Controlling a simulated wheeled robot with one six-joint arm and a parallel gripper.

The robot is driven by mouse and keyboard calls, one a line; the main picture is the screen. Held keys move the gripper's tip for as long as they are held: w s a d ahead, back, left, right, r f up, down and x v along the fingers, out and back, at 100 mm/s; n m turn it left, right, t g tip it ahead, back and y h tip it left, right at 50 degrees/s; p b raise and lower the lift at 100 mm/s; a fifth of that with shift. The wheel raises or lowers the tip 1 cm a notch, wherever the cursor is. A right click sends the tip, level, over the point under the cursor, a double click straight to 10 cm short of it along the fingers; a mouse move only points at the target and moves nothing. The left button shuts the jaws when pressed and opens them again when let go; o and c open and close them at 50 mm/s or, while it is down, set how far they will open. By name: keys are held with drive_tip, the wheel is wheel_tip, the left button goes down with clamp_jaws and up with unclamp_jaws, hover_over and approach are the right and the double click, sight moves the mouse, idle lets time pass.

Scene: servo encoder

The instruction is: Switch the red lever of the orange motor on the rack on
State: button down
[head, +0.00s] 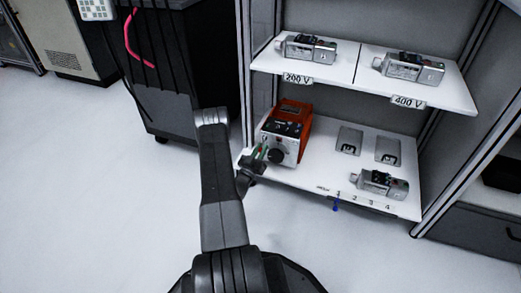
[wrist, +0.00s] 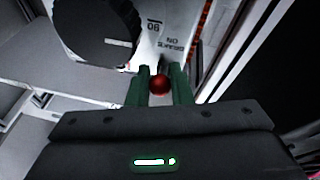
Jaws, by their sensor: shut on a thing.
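The orange motor (head: 292,118), with a pale front panel and a black knob, stands at the left end of the lower shelf. In the wrist view its panel (wrist: 152,40) shows printing that includes "ON" and "90", beside the large black knob (wrist: 98,32). The red ball of the lever (wrist: 159,84) sits between the two green fingers of my gripper (wrist: 160,88). My gripper is shut on it. In the head view my gripper (head: 260,154) is at the motor's front left; the lever is too small to make out there.
The rack's lower shelf (head: 315,180) also holds a silver device (head: 378,183) and two grey plates. The upper shelf (head: 345,69) carries two silver devices above labels "200 V" and "400 V". A dark cabinet (head: 178,70) stands left of the rack. The floor in front is clear.

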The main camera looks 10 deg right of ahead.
idle(0.3)
drive_tip(key=c, duration=1.3)
unclamp_jaws()
drive_tip(key=p+v, duration=0.3)
drive_tip(key=v, duration=1)
drive_tip(key=shift+s+a+f, duration=0.2)
drive_tip(key=shift+s+f, duration=0.05)
drive_tip(key=shift+f, duration=0.1)
